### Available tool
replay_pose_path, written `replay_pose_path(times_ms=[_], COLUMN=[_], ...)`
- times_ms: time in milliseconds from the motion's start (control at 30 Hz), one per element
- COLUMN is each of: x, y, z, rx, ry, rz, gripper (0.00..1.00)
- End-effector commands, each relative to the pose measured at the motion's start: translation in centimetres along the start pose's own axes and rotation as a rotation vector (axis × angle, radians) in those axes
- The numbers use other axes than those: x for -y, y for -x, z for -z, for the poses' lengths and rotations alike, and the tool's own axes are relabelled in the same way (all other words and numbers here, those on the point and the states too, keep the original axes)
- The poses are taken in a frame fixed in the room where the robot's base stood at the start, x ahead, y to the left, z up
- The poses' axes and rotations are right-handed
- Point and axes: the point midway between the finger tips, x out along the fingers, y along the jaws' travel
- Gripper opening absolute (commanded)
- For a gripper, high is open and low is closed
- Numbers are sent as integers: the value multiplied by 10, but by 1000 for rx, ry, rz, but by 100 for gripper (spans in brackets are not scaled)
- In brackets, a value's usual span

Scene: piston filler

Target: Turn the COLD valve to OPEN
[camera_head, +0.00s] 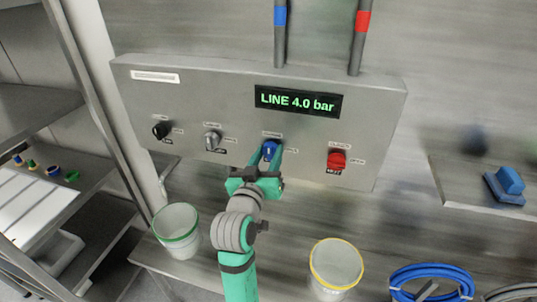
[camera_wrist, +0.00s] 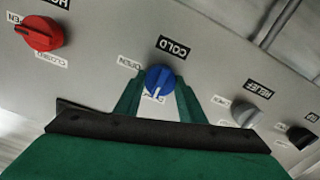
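The COLD valve is a blue knob (camera_head: 270,148) on the grey panel. In the wrist view the blue knob (camera_wrist: 159,79) shows upside down, with its COLD label beside it. Its white pointer line points down in that picture, towards a partly hidden label. The OPEN label (camera_wrist: 129,64) is to the knob's left there. My gripper (camera_head: 266,158) is at the knob, and in the wrist view its green fingers (camera_wrist: 160,88) stand one on each side of it. I cannot tell whether they press on it.
A red knob (camera_head: 337,160) is right of the blue one. A grey RELIEF knob (camera_head: 212,140) and a black knob (camera_head: 160,130) are to the left. The display (camera_head: 298,101) reads LINE 4.0 bar. Two buckets, green-rimmed (camera_head: 177,230) and yellow-rimmed (camera_head: 336,264), stand below the panel.

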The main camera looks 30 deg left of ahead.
Motion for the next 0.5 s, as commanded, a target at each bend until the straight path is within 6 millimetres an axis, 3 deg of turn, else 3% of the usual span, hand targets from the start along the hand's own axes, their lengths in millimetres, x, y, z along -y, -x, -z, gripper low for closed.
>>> replay_pose_path(times_ms=[267,500], x=[0,0], y=[0,0], z=[0,0], rx=[0,0], ry=[-38,-176], rz=[0,0], gripper=[14,14])
